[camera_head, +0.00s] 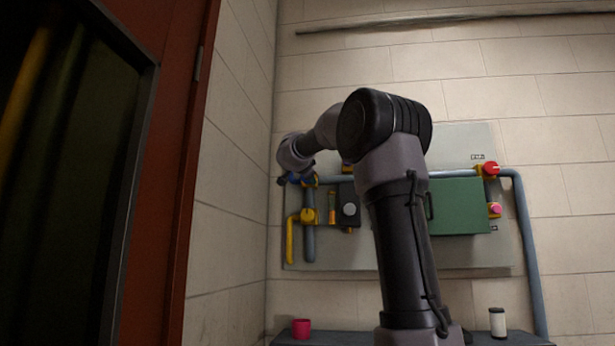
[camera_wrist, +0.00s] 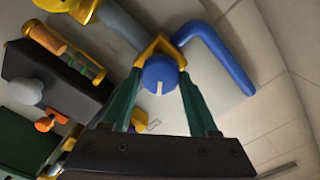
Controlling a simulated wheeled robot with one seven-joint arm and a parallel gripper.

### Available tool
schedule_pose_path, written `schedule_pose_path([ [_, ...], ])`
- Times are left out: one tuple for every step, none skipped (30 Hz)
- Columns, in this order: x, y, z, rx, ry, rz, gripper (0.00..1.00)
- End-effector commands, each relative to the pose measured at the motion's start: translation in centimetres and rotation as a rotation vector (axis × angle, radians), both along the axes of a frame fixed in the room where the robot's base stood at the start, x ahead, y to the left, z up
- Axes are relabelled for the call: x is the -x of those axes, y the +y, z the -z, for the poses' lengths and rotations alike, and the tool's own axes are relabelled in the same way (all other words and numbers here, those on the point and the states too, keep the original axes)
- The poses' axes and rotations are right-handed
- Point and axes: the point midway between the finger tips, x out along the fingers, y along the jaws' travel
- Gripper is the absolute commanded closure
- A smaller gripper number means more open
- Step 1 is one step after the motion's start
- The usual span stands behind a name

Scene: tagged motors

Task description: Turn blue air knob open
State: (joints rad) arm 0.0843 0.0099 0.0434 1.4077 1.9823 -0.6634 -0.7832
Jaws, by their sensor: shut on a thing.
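The blue knob (camera_wrist: 160,72), round with a white mark on its face, shows in the wrist view on a yellow valve body (camera_wrist: 160,47) at a joint of blue-grey pipe. My gripper (camera_wrist: 160,80) has its two green fingers on either side of the knob and is shut on it. The white mark points down toward the gripper's palm in that view. In the head view my arm bends to the left end of the wall panel, and my wrist largely hides the knob and fingers there.
The grey wall panel (camera_head: 360,259) also carries a green box (camera_head: 462,206), a red knob (camera_head: 491,168), a pink knob (camera_head: 495,209) and a yellow valve (camera_head: 308,216). A red cup (camera_head: 301,329) and a white canister (camera_head: 497,322) stand on the ledge below. A red door frame (camera_head: 187,120) is at left.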

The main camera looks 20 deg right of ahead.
Motion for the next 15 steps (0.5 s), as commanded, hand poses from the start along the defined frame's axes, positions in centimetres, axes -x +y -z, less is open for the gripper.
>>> schedule_pose_path([
  [0.01,-0.01,0.09,-0.036,-0.022,0.000,0.96],
  [0.00,-0.02,0.10,-0.059,-0.038,0.000,0.96],
  [0.02,-0.02,0.12,-0.091,-0.060,0.000,0.96],
  [0.02,-0.03,0.13,-0.114,-0.076,0.000,0.96],
  [0.01,-0.04,0.15,-0.138,-0.091,0.000,0.96],
  [0.02,-0.05,0.16,-0.169,-0.112,0.000,0.96],
  [0.02,-0.05,0.18,-0.192,-0.128,0.000,0.96],
  [0.02,-0.05,0.18,-0.215,-0.143,0.000,0.96],
  [0.03,-0.06,0.20,-0.245,-0.164,0.000,0.96],
  [0.03,-0.06,0.21,-0.267,-0.179,0.000,0.96],
  [0.03,-0.07,0.24,-0.287,-0.193,0.000,0.96],
  [0.04,-0.08,0.25,-0.316,-0.212,0.000,0.96],
  [0.04,-0.07,0.27,-0.336,-0.224,0.000,0.96],
  [0.04,-0.08,0.27,-0.355,-0.237,0.000,0.96],
  [0.04,-0.08,0.30,-0.380,-0.254,0.000,0.96],
])
